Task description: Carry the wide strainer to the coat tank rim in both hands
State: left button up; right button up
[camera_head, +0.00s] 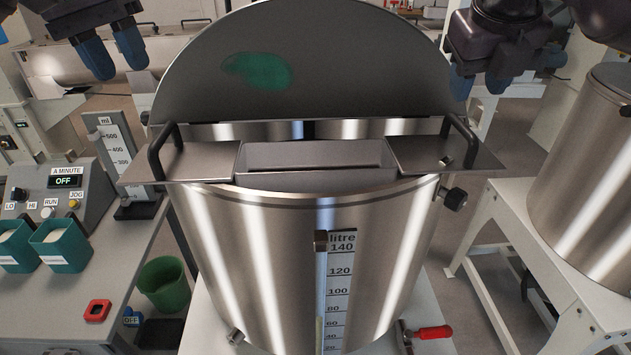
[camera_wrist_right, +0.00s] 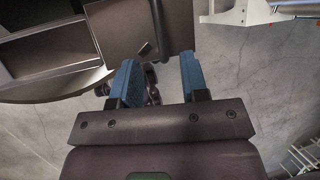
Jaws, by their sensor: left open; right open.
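The wide strainer (camera_head: 203,163) is a grey metal plate with a rectangular box in its middle and a black upright handle at each end. It lies level across the open rim of a large steel tank (camera_head: 265,235) with a litre gauge. Its right wing shows in the right wrist view (camera_wrist_right: 122,30). My left gripper (camera_head: 113,62) is open and empty, above and left of the left handle (camera_head: 156,152). My right gripper (camera_head: 480,88) is open and empty, above and right of the right handle (camera_head: 462,140). No label names the coat tank.
A raised round lid (camera_head: 330,65) with a green smear stands behind the strainer. Another steel tank (camera_head: 590,190) is on a white stand at right. A control box (camera_head: 65,190) and green tubs (camera_head: 60,245) occupy the left bench.

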jog(key=shift+v, duration=1.35)
pick_arm(q)
notch_tip(320, 180, up, 7)
jog(key=p, duration=0.4)
jog(key=shift+p, duration=0.35)
pick_arm(e)
notch_tip(320, 180, up, 5)
jog(key=shift+f, duration=0.2)
jog(key=shift+r, duration=0.1)
pick_arm(q)
jog(key=shift+r+p, duration=0.3)
jog(key=shift+p, duration=0.1)
pick_arm(e)
notch_tip(320, 180, up, 7)
